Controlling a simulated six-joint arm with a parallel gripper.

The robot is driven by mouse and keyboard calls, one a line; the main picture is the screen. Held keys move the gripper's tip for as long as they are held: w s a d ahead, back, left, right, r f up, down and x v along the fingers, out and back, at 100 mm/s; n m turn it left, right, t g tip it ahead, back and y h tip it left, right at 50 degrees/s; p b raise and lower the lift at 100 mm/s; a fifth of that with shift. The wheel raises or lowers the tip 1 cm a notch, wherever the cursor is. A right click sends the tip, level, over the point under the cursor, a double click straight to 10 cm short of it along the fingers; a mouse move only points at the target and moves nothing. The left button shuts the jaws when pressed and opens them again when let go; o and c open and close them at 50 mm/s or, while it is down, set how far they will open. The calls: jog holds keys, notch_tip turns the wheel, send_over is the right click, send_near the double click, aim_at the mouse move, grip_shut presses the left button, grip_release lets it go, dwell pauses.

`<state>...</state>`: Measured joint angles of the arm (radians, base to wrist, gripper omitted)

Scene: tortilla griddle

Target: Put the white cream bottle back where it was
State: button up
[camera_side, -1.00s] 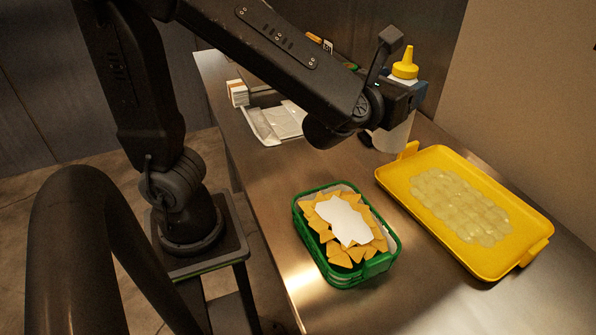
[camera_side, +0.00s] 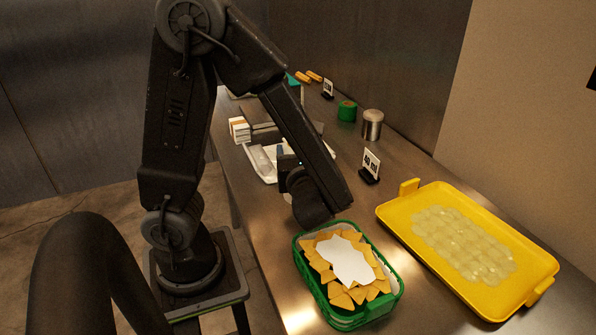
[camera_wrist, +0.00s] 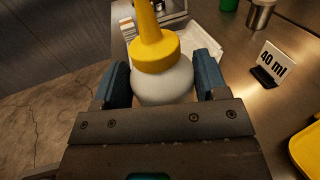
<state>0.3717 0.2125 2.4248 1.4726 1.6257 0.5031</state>
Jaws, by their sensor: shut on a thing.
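The white cream bottle (camera_wrist: 168,86) with its yellow nozzle cap shows in the wrist view. My gripper (camera_wrist: 160,75) is shut on it, with a blue finger on each side of the white body. In the side view my own arm hides the bottle and most of the gripper, behind the green basket (camera_side: 366,321). I cannot see the bottle's base or how high it is held. The basket holds triangular chips with white cream (camera_side: 346,259) spread on top. A "40 ml" sign (camera_side: 371,163) stands on the counter; it also shows in the wrist view (camera_wrist: 272,62).
A yellow tray (camera_side: 408,243) with pale slices lies at the right. A metal canister (camera_side: 372,125) and a green container (camera_side: 347,111) stand farther back. A light tray (camera_side: 258,160) and a white box (camera_side: 239,130) sit at the left edge. Counter around the sign is clear.

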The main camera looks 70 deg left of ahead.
jog(key=shift+f, duration=1.75)
jog(key=o, duration=1.5)
jog(key=shift+f, duration=0.15)
jog(key=shift+o, duration=0.2)
